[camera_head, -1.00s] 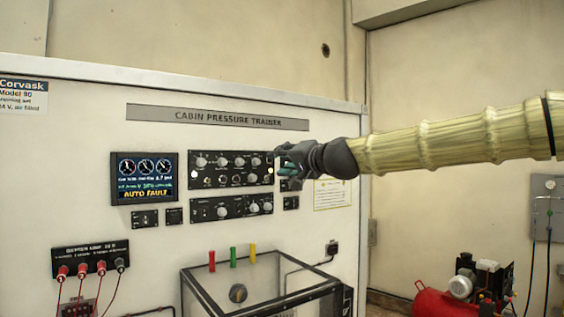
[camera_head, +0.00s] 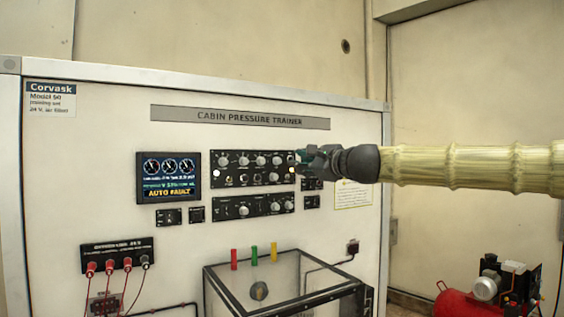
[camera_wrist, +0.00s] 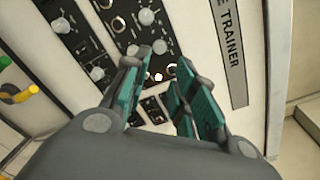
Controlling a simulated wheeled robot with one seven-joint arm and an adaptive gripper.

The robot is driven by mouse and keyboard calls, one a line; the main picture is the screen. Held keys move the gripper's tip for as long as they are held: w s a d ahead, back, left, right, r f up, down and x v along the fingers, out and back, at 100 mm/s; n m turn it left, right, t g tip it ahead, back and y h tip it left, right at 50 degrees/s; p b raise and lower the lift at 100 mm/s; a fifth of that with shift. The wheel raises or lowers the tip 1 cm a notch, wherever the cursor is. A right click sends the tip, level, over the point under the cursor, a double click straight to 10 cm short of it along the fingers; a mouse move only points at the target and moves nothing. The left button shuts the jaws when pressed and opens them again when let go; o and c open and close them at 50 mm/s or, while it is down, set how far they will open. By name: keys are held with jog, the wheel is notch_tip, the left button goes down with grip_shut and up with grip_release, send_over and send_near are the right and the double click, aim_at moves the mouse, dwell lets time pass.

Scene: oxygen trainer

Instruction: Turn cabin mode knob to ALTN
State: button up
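The upper black control panel (camera_head: 250,178) on the trainer carries a row of pale knobs (camera_head: 243,160) and lit white buttons. A lower black panel (camera_head: 228,214) has more pale knobs (camera_head: 243,211). The labels are too small to read, so I cannot tell which knob is the cabin mode knob or where it points. My gripper (camera_head: 304,158) is at the upper panel's right end. In the wrist view, my gripper (camera_wrist: 162,58) has its teal fingers apart, with a pale knob (camera_wrist: 160,47) and a lit button showing beyond the gap. I see no contact.
A display (camera_head: 169,177) left of the panels reads AUTO FAULT. Small switch plates (camera_head: 312,202) sit right of the lower panel. Below stand a clear-sided box (camera_head: 275,272) with coloured handles and a socket strip (camera_head: 117,254) with red leads. A red compressor (camera_head: 465,303) stands at lower right.

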aim_at(279, 162)
jog(key=p+x, duration=0.4)
jog(key=x, duration=0.6)
jog(key=shift+w+a, duration=0.15)
jog(key=shift+w, duration=0.05)
grip_shut()
